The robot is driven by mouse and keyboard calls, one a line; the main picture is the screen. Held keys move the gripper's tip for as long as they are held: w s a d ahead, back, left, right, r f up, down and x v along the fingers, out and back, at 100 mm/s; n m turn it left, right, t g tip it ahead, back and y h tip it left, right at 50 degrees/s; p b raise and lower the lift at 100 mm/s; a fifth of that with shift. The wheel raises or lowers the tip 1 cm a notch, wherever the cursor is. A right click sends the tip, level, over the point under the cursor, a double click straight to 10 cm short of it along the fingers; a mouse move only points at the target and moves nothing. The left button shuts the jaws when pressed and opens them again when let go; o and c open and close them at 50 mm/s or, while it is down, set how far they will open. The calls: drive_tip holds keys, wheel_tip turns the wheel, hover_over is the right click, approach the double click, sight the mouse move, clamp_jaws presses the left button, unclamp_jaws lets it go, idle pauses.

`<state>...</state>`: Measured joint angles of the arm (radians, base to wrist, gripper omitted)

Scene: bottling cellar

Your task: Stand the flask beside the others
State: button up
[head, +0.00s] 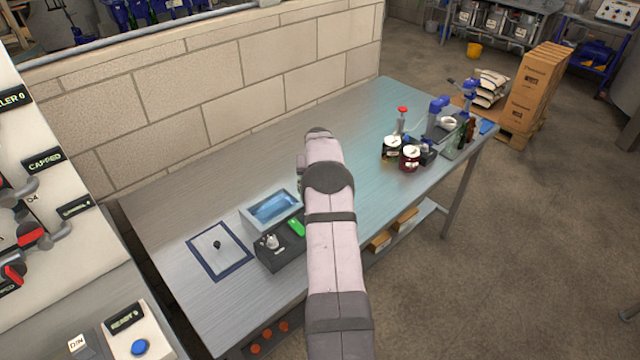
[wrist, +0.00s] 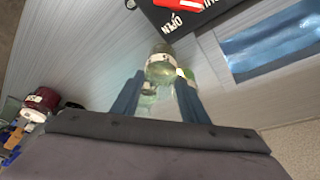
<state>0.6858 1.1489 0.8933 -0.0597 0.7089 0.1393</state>
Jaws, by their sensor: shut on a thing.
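A clear, slightly greenish glass flask (wrist: 160,66) with a small dark and white label shows in the wrist view. It sits between the two blue fingers of my gripper (wrist: 160,80), which is shut on it. More glass shows lower between the fingers; I cannot tell if it all belongs to the same flask. In the head view my arm hides the fingers and the held flask. No group of matching flasks can be made out in the head view; part of the bench is behind my arm.
A framed blue panel (head: 272,208) and a black box (head: 281,250) with a green part lie left of my arm. A dark-framed mat (head: 219,251) holds a small black knob. Lidded jars (head: 410,158) and bottles crowd the bench's right end. The bench's (head: 180,205) back left is clear.

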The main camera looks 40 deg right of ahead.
drive_tip(key=shift+f+b, duration=0.65)
drive_tip(key=shift+b, duration=0.1)
idle(1.5)
drive_tip(key=o, duration=1.7)
drive_tip(key=shift+r, duration=0.2)
drive_tip(key=shift+r+p, duration=1.6)
drive_tip(key=shift+r, duration=1.25)
drive_tip(key=shift+a, duration=0.1)
